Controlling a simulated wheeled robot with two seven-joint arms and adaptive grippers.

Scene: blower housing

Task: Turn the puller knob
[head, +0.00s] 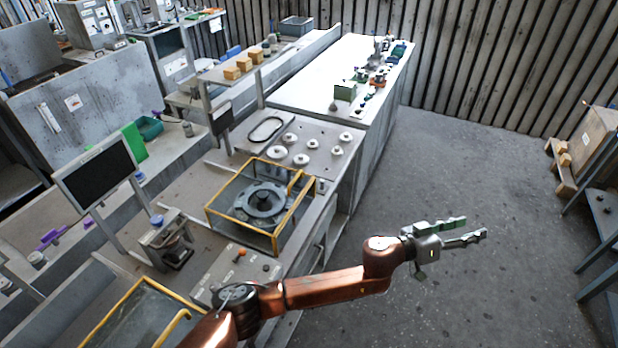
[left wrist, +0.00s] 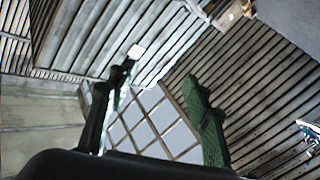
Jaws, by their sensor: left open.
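My left gripper (head: 474,229) is open and empty, out over the bare floor to the right of the bench. Its two fingers stand apart in the left wrist view (left wrist: 160,78), with only walls and a window-like panel behind them. On the bench, a small press-like device (head: 168,240) with a blue top stands left of a yellow-framed clear box (head: 262,205). A round dark housing (head: 260,201) sits inside the box. An orange knob (head: 240,253) is on a panel in front of the box. I cannot tell for certain which part is the puller knob. My right gripper is not in view.
A screen (head: 97,173) stands at the bench's left. Several round metal parts (head: 302,160) lie behind the box. A white-topped table (head: 315,75) holds small parts further back. A pallet (head: 565,165) and shelving are at the far right. The floor (head: 480,170) between is clear.

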